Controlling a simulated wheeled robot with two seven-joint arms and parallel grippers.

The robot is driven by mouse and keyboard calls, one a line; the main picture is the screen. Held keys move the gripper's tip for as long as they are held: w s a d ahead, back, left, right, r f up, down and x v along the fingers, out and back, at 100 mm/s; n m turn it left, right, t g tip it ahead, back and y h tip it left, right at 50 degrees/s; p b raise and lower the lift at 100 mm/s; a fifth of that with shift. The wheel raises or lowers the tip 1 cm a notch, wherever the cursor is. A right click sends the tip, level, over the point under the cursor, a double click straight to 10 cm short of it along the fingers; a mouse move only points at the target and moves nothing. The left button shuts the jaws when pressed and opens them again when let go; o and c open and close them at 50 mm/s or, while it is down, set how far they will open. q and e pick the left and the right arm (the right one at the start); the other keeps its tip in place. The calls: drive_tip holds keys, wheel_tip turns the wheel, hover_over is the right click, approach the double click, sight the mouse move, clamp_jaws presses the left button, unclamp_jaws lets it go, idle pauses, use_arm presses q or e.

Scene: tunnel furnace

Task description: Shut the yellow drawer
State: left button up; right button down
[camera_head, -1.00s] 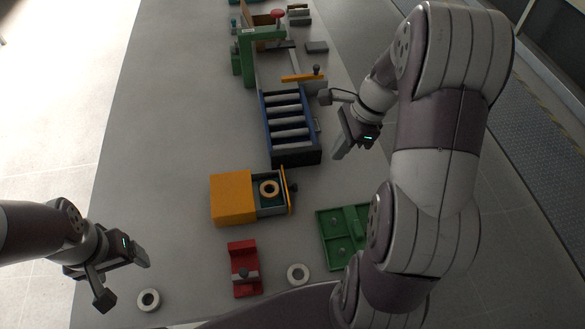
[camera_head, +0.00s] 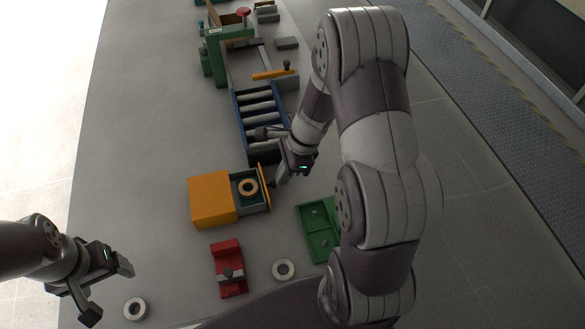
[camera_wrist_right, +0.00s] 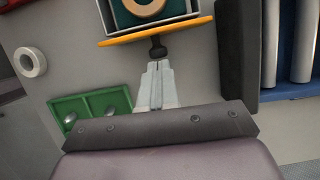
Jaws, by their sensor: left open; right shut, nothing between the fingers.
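The yellow drawer box (camera_head: 212,200) stands on the table. Its drawer (camera_head: 250,200) is pulled out to the right, with a cream ring (camera_head: 248,187) inside. The yellow drawer front (camera_head: 264,187) also shows in the right wrist view (camera_wrist_right: 185,30), with a dark knob (camera_wrist_right: 157,49) on it. My right gripper (camera_head: 279,183) is shut and empty. In the right wrist view its fingertips (camera_wrist_right: 158,64) are right at the knob; I cannot tell whether they touch it. My left gripper (camera_head: 110,290) is open and empty at the lower left, apart from the drawer.
A blue roller conveyor (camera_head: 262,122) stands behind the drawer. A green tray (camera_head: 312,225) lies to the right, and a red block (camera_head: 229,268) in front. Pale rings lie near the table's front edge (camera_head: 135,308) (camera_head: 284,269). The table left of the box is clear.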

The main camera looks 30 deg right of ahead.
sight(247, 191)
drive_tip(key=shift+d, duration=0.1)
drive_tip(key=a, duration=0.2)
drive_tip(key=w+a+p, duration=0.1)
drive_tip(key=a, duration=0.2)
drive_tip(key=w+a, duration=0.1)
drive_tip(key=a, duration=0.2)
drive_tip(key=shift+a, duration=0.1)
drive_tip(key=shift+s, duration=0.1)
